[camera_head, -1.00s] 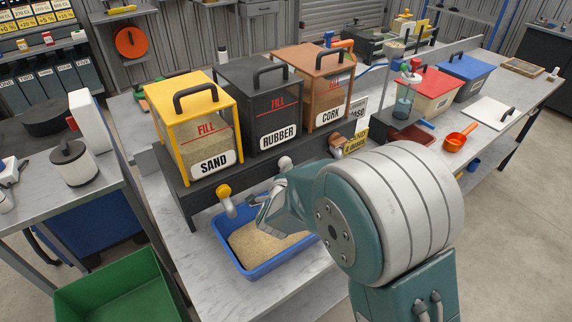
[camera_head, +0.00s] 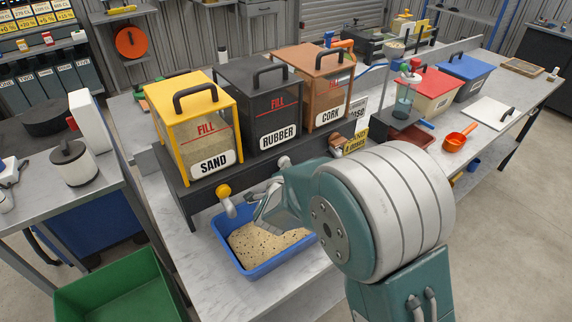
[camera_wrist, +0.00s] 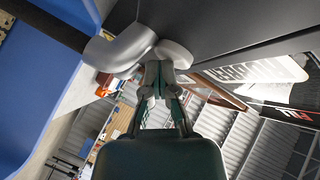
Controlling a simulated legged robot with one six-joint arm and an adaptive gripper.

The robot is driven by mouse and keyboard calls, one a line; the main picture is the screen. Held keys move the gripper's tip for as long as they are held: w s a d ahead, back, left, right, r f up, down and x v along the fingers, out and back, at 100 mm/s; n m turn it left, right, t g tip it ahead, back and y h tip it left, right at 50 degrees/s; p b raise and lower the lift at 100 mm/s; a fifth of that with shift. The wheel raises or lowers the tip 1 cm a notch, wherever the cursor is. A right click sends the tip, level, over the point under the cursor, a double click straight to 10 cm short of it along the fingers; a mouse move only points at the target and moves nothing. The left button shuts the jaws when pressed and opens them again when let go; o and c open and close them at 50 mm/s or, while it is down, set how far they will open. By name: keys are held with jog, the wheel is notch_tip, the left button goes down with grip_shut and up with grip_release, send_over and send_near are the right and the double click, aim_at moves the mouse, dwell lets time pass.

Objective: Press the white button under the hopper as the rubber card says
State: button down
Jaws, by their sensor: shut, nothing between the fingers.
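The black rubber hopper (camera_head: 258,105) stands between the yellow sand hopper (camera_head: 195,125) and the brown cork hopper (camera_head: 312,88). Below the rubber hopper is a pale round knob (camera_head: 284,161). In the wrist view the white button (camera_wrist: 173,54) is a round disc beside a grey elbow spout (camera_wrist: 120,50). My gripper (camera_wrist: 160,76) is shut and empty, its tips at the button, seemingly touching it. In the head view my gripper (camera_head: 264,208) is over the blue tray (camera_head: 246,272), which holds sand with dark specks. A white card (camera_head: 360,112) is partly hidden, its text unreadable.
A yellow card (camera_head: 354,138) reading SAND and apparently 4 DOSES stands right of the hoppers. A grey nozzle (camera_head: 230,208) hangs under the sand hopper, left of my gripper. An orange scoop (camera_head: 458,138) lies right. A green bin (camera_head: 115,290) stands front left.

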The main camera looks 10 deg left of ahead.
jog(key=shift+s, duration=0.1)
dwell(0.6)
jog(key=shift+s+d, duration=0.55)
jog(key=shift+d, duration=0.15)
jog(key=s+d, duration=0.3)
jog(key=shift+s+d, duration=0.15)
jog(key=shift+d, duration=0.25)
dwell(0.3)
